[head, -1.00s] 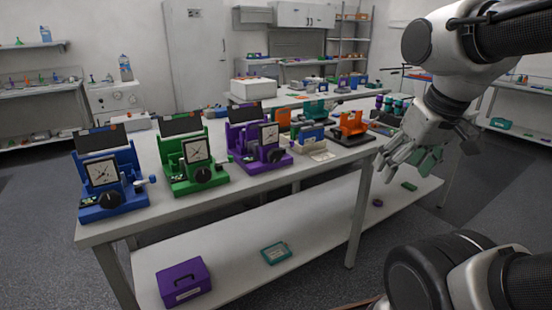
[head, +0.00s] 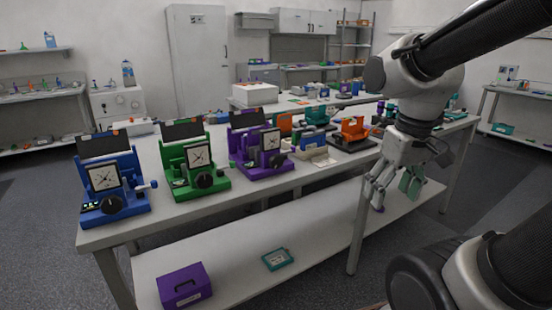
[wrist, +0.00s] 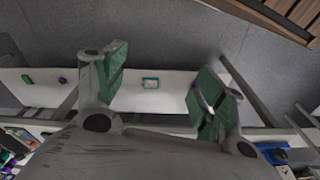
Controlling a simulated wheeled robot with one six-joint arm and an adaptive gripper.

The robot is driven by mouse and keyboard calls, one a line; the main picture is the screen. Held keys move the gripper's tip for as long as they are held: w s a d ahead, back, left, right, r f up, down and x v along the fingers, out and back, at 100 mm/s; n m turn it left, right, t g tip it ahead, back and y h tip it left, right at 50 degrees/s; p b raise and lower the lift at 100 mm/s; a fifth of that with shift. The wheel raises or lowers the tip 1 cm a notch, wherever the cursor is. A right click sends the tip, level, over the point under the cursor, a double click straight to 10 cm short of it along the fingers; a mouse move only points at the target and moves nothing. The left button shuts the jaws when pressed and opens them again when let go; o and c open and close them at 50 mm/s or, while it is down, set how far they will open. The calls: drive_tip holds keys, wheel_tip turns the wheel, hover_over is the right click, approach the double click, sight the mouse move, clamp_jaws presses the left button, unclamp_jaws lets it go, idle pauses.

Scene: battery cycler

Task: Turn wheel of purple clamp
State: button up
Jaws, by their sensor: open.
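The purple clamp (head: 247,146) stands on the table in the head view, to the right of the green one. It has a white dial on its front, and its dark round wheel (head: 276,160) is at the lower front right. My gripper (head: 392,191) is open and empty in the head view. It hangs in front of the table's edge, well to the right of the purple clamp and lower than it, with its fingers pointing down. In the wrist view the open fingers (wrist: 160,95) are wide apart with nothing between them. The purple clamp cannot be made out there.
A blue clamp (head: 111,184) and a green clamp (head: 193,165) stand left on the table (head: 225,196). Orange and teal devices stand to the right. The lower shelf (head: 235,259) holds a purple box (head: 184,286) and a teal tray (head: 277,259). The aisle in front is clear.

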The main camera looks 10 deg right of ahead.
drive_tip(key=w+a+f+g, duration=0.1)
drive_tip(key=w+f+g, duration=0.1)
drive_tip(key=w+f, duration=0.65)
drive_tip(key=n+t+y, duration=0.4)
drive_tip(key=t+y, duration=0.2)
drive_tip(key=t, duration=1.2)
approach(278, 161)
drive_tip(key=x, duration=1)
drive_tip(key=shift+w+a+f, duration=0.1)
drive_tip(key=shift+w+a, duration=0.05)
drive_tip(key=shift+w, duration=0.25)
drive_tip(key=shift+c, duration=0.3)
